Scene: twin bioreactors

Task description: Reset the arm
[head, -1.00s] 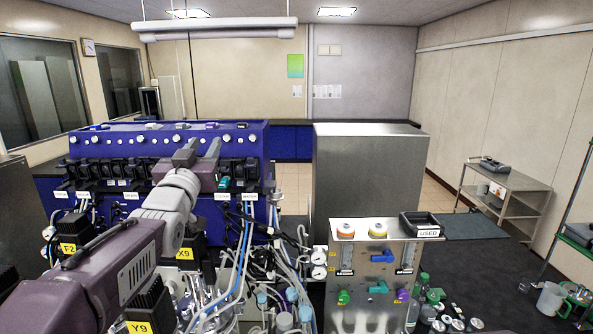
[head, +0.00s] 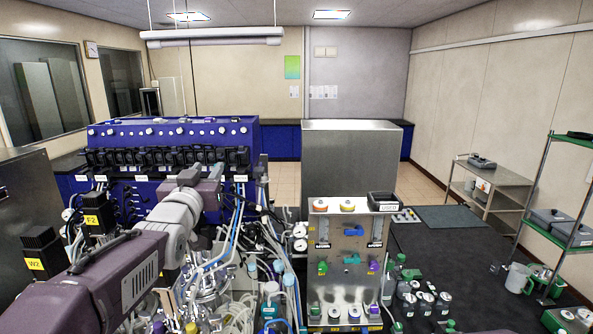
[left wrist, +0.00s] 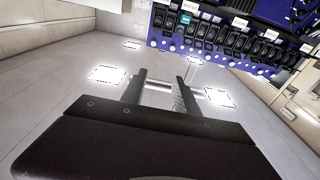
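My left arm comes in from the lower left in the head view. Its gripper (head: 202,173) is raised in front of the blue bioreactor control unit (head: 175,133). In the left wrist view the two fingers of my left gripper (left wrist: 160,88) stand apart with nothing between them. Ceiling and lights show beyond the fingers. The control unit's row of black pumps (left wrist: 235,40) appears upside down at the top right there. My right gripper is in neither view.
Bioreactor vessels with tubes and cables (head: 205,280) crowd the space below my left arm. A steel station with coloured knobs (head: 347,285) stands right of them, before a tall steel cabinet (head: 350,160). Bottles (head: 415,300) stand at its right. A green-framed shelf (head: 560,215) is at far right.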

